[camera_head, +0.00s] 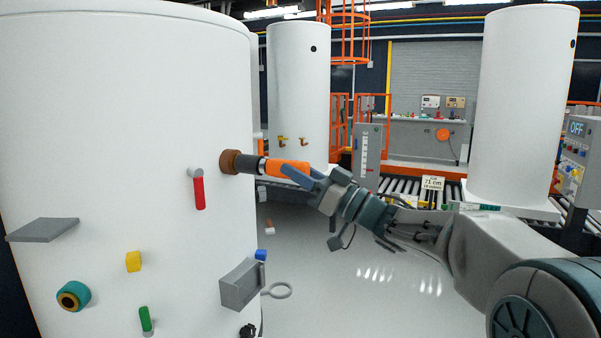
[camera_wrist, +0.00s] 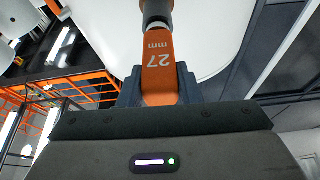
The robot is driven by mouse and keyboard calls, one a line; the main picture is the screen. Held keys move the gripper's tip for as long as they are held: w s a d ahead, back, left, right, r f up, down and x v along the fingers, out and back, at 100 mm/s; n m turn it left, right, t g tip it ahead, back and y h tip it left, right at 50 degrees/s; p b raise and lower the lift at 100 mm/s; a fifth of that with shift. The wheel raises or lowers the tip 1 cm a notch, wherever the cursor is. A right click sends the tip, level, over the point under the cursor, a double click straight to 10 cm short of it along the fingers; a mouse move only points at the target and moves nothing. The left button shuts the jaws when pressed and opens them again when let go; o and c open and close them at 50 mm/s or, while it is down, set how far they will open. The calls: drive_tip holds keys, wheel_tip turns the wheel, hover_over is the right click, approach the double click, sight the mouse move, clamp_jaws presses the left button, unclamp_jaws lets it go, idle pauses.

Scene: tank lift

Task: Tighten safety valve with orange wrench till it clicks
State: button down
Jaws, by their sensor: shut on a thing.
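The orange wrench (camera_head: 287,167) is held in my gripper (camera_head: 310,178), which is shut on its handle. In the wrist view the wrench (camera_wrist: 159,72) is marked "27 mm" and sits between the dark fingers (camera_wrist: 158,88). Its dark head points left in the head view and meets a brown round fitting (camera_head: 230,162) on the side of the large white tank (camera_head: 110,120). This fitting seems to be the safety valve. The head hides part of it, so I cannot tell how they are seated.

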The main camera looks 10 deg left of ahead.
drive_tip(key=shift+r+p, duration=0.15)
drive_tip(key=shift+p, duration=0.15)
